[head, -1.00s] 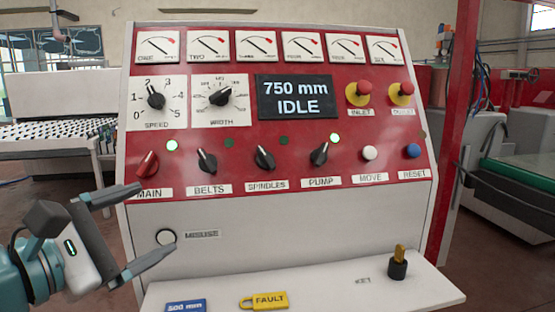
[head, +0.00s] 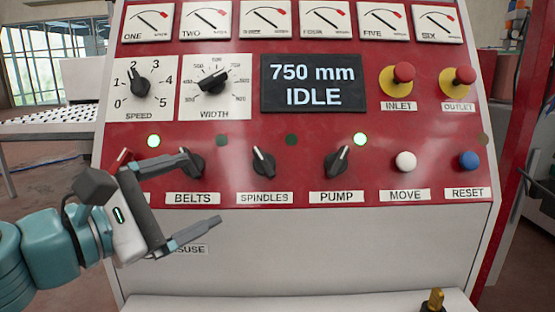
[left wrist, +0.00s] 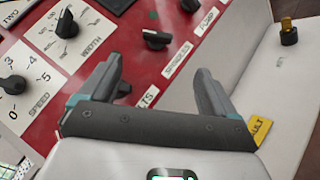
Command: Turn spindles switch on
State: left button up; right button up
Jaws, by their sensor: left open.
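The spindles switch (head: 263,161) is a black rotary knob on the red panel, above the SPINDLES label. Its pointer leans to the upper left, and the lamp (head: 291,140) above it is dark. The knob also shows in the left wrist view (left wrist: 157,39), beyond and between my fingers. My left gripper (head: 201,192) is open and empty, left of the spindles switch and in front of the panel. Its upper finger overlaps the belts knob (head: 193,163) in the head view; I cannot tell if they touch. My right gripper is not in view.
The pump knob (head: 338,161) leans to the upper right under a lit lamp (head: 360,139). The main switch (head: 124,156) is partly hidden behind my left gripper. Move (head: 405,162) and reset (head: 470,160) buttons sit to the right. The display (head: 313,83) reads 750 mm IDLE.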

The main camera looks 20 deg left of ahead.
aim_at(262, 161)
pick_arm(q)
jog(key=x, duration=1.4)
jog(key=shift+w, duration=0.25)
jog(key=shift+w+d+r, duration=0.15)
jog(key=shift+w, duration=0.35)
jog(key=shift+s, duration=0.15)
jog(key=c, duration=1.1)
